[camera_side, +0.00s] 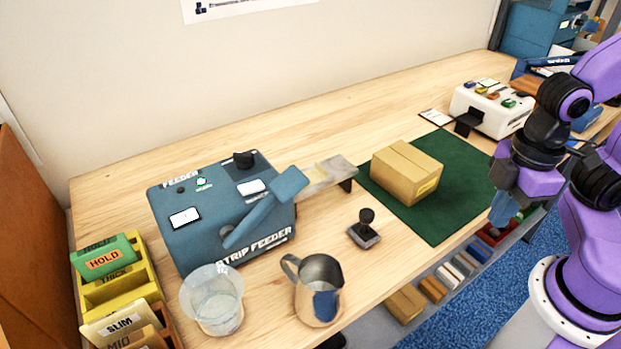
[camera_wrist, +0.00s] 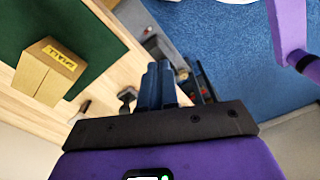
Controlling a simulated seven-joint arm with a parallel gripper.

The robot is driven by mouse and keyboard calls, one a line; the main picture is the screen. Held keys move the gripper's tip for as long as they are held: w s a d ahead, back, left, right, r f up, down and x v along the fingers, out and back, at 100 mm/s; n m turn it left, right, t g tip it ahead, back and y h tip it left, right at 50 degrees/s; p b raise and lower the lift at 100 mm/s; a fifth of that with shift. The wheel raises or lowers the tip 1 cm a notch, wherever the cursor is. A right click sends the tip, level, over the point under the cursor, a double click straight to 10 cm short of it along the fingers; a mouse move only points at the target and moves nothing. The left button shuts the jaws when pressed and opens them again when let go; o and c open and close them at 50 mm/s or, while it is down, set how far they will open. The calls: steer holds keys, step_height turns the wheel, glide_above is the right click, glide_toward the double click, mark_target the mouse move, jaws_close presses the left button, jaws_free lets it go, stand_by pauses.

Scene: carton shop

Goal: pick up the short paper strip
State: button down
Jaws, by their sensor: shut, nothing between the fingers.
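I cannot clearly make out a short paper strip in either view. A pale tan patch lies on the outlet tray (camera_side: 338,177) of the blue strip feeder (camera_side: 215,212); I cannot tell whether it is paper. My gripper (camera_side: 502,212) is at the right, by the table's front edge, to the right of the small carton (camera_side: 407,172) and far from the feeder. In the wrist view its blue fingers (camera_wrist: 160,78) are together, with nothing seen between them. The carton also shows in the wrist view (camera_wrist: 45,75), on the green mat (camera_wrist: 85,30).
A metal jug (camera_side: 318,290), a clear cup (camera_side: 212,300) and a small black-knobbed stand (camera_side: 365,230) are near the front edge. A yellow rack (camera_side: 118,290) with labelled blocks is at left. A white control box (camera_side: 490,108) is at back right. The table's back strip is clear.

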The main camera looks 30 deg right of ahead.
stand_by(0.4)
steer(key=shift+c, duration=2.2)
jaws_free()
step_height(320, 180, up, 8)
steer(key=n, duration=0.5)
glide_above(321, 173)
steer(key=f, duration=1.1)
steer(key=shift+s+a+f, duration=0.2)
steer(key=shift+f, duration=0.05)
steer(key=shift+w+d+f, duration=0.15)
steer(key=shift+f, duration=2.35)
